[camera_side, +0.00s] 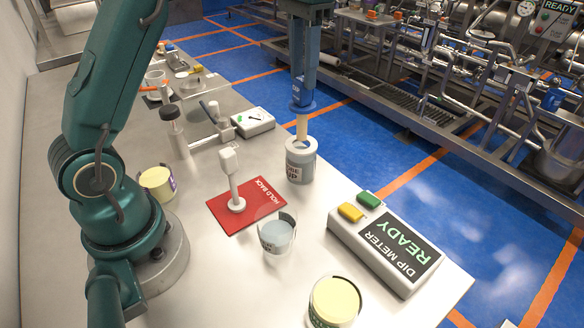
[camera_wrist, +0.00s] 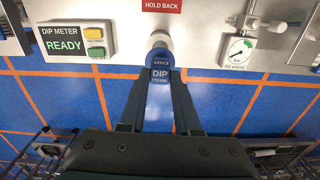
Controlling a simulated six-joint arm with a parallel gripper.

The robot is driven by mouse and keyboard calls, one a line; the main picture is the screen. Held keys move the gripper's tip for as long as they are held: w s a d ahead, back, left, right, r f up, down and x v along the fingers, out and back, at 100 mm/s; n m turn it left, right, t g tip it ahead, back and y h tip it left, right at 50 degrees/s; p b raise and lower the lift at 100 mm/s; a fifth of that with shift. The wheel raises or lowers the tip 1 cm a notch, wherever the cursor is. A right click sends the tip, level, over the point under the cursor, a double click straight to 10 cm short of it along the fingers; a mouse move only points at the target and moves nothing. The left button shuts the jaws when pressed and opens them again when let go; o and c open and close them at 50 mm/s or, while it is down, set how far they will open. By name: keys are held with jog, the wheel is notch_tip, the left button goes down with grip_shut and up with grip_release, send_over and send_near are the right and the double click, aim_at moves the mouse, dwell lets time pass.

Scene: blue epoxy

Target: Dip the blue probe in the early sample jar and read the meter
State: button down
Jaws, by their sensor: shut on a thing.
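My gripper (camera_side: 304,72) is shut on the blue probe (camera_side: 302,106), which hangs upright. In the wrist view the fingers (camera_wrist: 158,100) close around the probe's blue body (camera_wrist: 160,72), marked DIP. Its pale shaft reaches the mouth of a grey cup (camera_side: 300,168) with a white rim; its tip is hidden, and the cup's label is only partly readable. The dip meter (camera_side: 372,252) shows READY, also in the wrist view (camera_wrist: 64,45). One jar with cream contents (camera_side: 157,183) stands near my base; another (camera_side: 334,302) is at the front. Neither label reads as early.
A clear beaker of bluish liquid (camera_side: 275,234) stands mid-table. A white upright tool (camera_side: 231,180) stands on the red HOLD BACK mat (camera_side: 262,200). Bare table lies left of the front jar.

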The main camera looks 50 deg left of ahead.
jog(key=shift+s, duration=0.1)
jog(key=s+d+r+m, duration=0.1)
jog(key=s+d+m, duration=0.55)
jog(key=d, duration=0.65)
jog(key=s+d+r+m, duration=0.2)
jog(key=s+d+m, duration=0.4)
jog(key=d, duration=0.6)
notch_tip(320, 180, down, 11)
jog(key=s, duration=0.1)
jog(key=shift+s+n, duration=0.15)
jog(key=shift+n, duration=0.3)
dwell(2.3)
notch_tip(320, 180, up, 11)
dwell(1.2)
